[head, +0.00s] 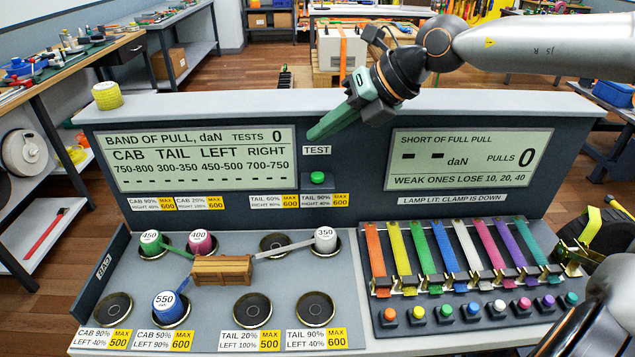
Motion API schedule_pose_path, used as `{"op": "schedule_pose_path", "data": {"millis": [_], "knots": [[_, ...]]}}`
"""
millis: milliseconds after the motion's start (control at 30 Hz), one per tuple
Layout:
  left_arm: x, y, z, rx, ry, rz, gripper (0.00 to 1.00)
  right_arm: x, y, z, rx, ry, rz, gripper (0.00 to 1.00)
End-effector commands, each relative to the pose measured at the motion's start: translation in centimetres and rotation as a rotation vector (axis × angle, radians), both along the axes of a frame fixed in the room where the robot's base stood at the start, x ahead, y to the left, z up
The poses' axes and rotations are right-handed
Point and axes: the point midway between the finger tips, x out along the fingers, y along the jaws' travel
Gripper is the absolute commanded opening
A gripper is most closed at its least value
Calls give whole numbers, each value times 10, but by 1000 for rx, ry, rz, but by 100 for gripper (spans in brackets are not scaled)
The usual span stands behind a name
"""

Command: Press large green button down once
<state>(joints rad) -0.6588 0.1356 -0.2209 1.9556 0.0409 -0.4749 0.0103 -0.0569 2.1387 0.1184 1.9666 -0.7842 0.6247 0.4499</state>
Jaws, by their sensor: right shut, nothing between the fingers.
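The large green button (318,178) sits on a small dark box below the TEST label, at the middle of the upright panel. It stands up from its base and nothing covers it. My right gripper (316,134) reaches in from the upper right, with its green fingers shut and empty. Its tips show in front of the panel just above the TEST label, above the button in the picture and apart from it. My left gripper is not in view.
Two displays flank the button: the left display (200,160) and the right display (470,158). Below are round pads with weights, a wooden block (222,270) and a strap rack (465,260) with small coloured buttons. A yellow roll (107,96) sits on the panel's top ledge.

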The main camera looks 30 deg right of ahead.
Motion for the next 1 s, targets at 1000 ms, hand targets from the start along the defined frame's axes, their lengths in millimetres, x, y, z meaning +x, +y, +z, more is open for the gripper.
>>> {"op": "schedule_pose_path", "data": {"millis": [1000], "knots": [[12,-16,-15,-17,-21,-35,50,0,0,-51,1,2,0,0]]}}
